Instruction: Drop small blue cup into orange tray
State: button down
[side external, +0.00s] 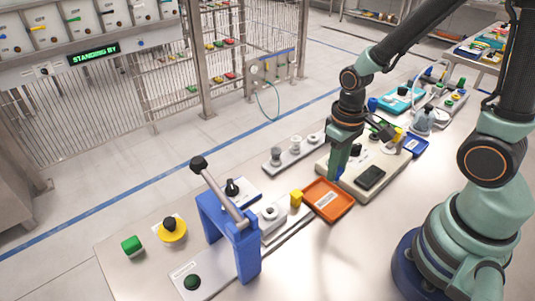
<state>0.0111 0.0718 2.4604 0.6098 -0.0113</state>
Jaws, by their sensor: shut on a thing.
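My gripper (337,168) points down just above the back edge of the orange tray (345,211). It is shut on a small blue thing (333,173), which I take for the small blue cup; only a sliver of it shows beside the fingers. The tray is shallow, with a white label on its floor. I cannot tell whether the cup is apart from the tray's rim.
A yellow block (296,198) stands at the tray's left. A blue frame with a lever (247,250) rises nearer the camera. A beige device with a dark screen (370,177) is close on the right. A blue tray (415,146) lies farther back. Bare table is in front.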

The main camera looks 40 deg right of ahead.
jog(key=shift+f, duration=0.1)
jog(key=c, duration=0.5)
grip_release()
jog(key=shift+c, duration=0.2)
notch_tip(320, 180, up, 12)
notch_tip(320, 180, up, 6)
jog(key=w+t, duration=0.1)
jog(key=t, duration=0.4)
jog(key=shift+a+t, duration=0.15)
jog(key=shift+t, duration=0.15)
